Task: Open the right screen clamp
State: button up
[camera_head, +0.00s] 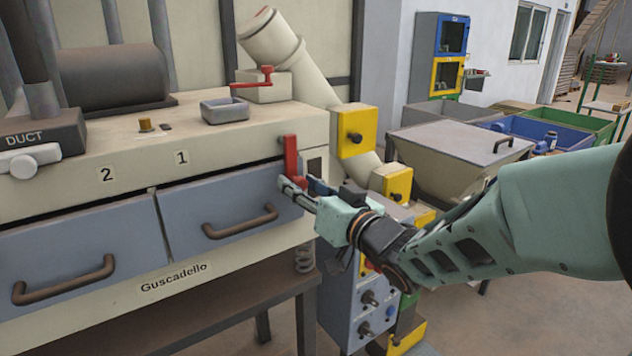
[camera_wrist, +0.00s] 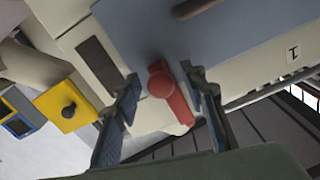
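The right screen clamp (camera_head: 290,156) is a red lever standing upright at the right end of the front of the cream machine, beside drawer 1 (camera_head: 222,205). In the wrist view the red clamp (camera_wrist: 172,95) lies between the two fingers of my gripper (camera_wrist: 168,92), with gaps visible on both sides. My gripper (camera_head: 296,186) is open at the lower part of the clamp in the head view, coming from the right. Whether a finger touches the clamp cannot be told. The near finger partly hides the clamp's lower end in the head view.
Drawer 2 (camera_head: 80,254) is at the left. Another red handle (camera_head: 262,77) and a grey tray (camera_head: 225,111) are on the machine top. Yellow switch boxes (camera_head: 354,131) and a control box (camera_head: 362,308) stand close to my arm. A lidded bin (camera_head: 455,150) is behind it.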

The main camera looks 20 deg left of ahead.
jog(key=shift+c, duration=0.3)
grip_shut()
